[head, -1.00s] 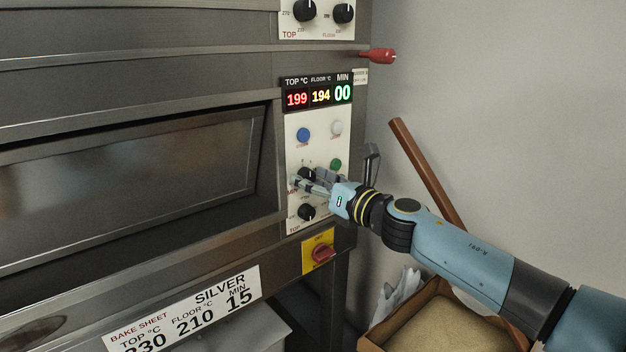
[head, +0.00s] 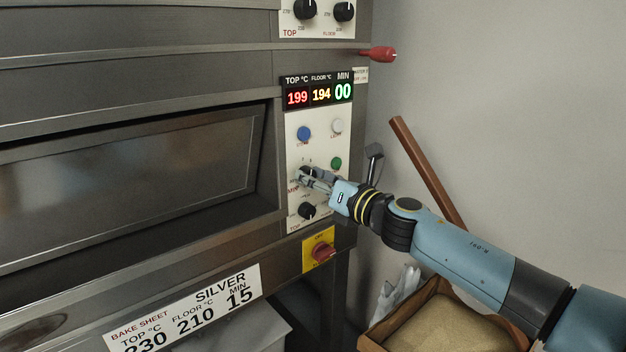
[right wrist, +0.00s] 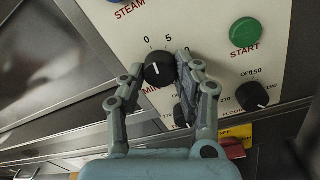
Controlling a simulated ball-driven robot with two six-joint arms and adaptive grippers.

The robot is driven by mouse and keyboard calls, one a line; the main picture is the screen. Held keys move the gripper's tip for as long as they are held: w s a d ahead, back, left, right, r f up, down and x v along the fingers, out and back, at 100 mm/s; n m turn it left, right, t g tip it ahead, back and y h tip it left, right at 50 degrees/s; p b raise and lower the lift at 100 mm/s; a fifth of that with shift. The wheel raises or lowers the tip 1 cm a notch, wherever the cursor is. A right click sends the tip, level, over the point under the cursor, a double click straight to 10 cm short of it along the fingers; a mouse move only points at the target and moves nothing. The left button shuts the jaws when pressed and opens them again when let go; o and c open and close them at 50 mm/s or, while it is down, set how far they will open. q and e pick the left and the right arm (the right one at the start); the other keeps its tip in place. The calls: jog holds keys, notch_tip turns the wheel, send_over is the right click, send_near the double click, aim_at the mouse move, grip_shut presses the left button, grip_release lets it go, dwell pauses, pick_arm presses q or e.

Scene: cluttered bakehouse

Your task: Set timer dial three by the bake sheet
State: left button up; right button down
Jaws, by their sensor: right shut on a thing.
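The timer dial, a black knob marked MIN (right wrist: 155,69), is on the white control panel (head: 295,128) of the oven. My right gripper (head: 305,176) is shut on this knob; in the right wrist view its fingers (right wrist: 161,72) hold it from both sides. The knob's white pointer stands roughly upright, near the 0 and 5 marks; the exact reading is unclear. The display (head: 319,95) shows 199, 194 and MIN 00. The bake sheet (head: 185,308) reads SILVER, top 230, floor 210, MIN 15. My left gripper is out of view.
Below the dial are a TOP knob (head: 306,211) and a red switch on a yellow plate (head: 322,253). A green START button (right wrist: 246,32) and FLOOR knob (right wrist: 251,95) are close by. A brown box (head: 440,325) and a leaning brown bar (head: 428,172) stand right of the oven.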

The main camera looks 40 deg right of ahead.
jog(key=m+p, duration=0.3)
jog(key=m, duration=0.9)
jog(key=m+h+p, duration=0.1)
jog(key=m+p, duration=0.2)
jog(key=m, duration=0.9)
jog(key=shift+a+t, duration=0.1)
jog(key=shift+t, duration=0.2)
jog(key=c, duration=0.9)
grip_release()
jog(key=shift+r, duration=0.1)
jog(key=shift+c, duration=0.2)
jog(key=s, duration=1.2)
jog(key=shift+d+f, duration=0.2)
jog(key=shift+d, duration=0.1)
